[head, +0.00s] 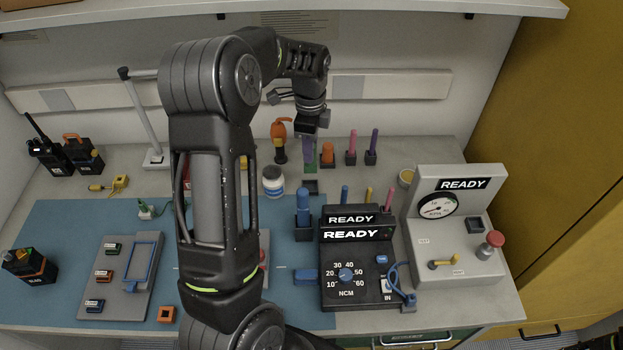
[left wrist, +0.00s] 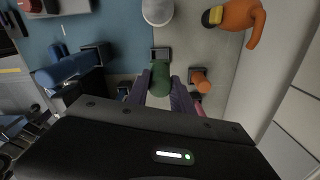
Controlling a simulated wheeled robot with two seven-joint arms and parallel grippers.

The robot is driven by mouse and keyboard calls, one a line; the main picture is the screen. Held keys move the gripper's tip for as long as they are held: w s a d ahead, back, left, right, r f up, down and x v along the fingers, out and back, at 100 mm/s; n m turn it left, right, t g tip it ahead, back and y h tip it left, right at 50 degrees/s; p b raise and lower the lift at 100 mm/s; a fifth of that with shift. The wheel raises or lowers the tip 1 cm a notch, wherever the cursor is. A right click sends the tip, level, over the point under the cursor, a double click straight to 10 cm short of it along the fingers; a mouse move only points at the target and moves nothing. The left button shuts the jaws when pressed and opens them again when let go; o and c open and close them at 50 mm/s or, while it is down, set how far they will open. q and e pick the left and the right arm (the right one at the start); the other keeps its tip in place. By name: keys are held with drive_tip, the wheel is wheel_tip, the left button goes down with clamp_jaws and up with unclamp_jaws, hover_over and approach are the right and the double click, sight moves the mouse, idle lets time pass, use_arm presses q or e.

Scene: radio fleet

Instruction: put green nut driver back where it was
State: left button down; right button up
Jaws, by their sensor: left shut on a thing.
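The green nut driver (head: 309,158) is between the fingers of my left gripper (head: 309,143), near the back of the bench. In the left wrist view, its rounded green body (left wrist: 160,78) shows between the fingers of my left gripper (left wrist: 161,92). A small dark square holder (head: 311,187) with no driver in it stands just in front of the driver; it also shows in the left wrist view (left wrist: 160,54). I cannot tell whether the driver's lower end touches anything. My right gripper is not in view.
Orange (head: 327,153), pink (head: 352,145) and purple (head: 372,146) drivers stand in holders to the right. An orange-handled tool (head: 280,132) and a white jar (head: 273,182) are to the left. A blue driver (head: 303,201) and the black READY box (head: 352,262) are in front.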

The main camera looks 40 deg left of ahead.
use_arm(q)
wheel_tip(320, 180, down, 5)
drive_tip(key=shift+b, duration=1.15)
drive_tip(key=shift+r, duration=0.1)
drive_tip(key=shift+f+b, duration=1.1)
drive_tip(key=shift+f, duration=0.75)
drive_tip(key=shift+f, duration=0.1)
drive_tip(key=shift+f, duration=0.2)
drive_tip(key=c, duration=1.1)
unclamp_jaws()
drive_tip(key=shift+r, duration=0.1)
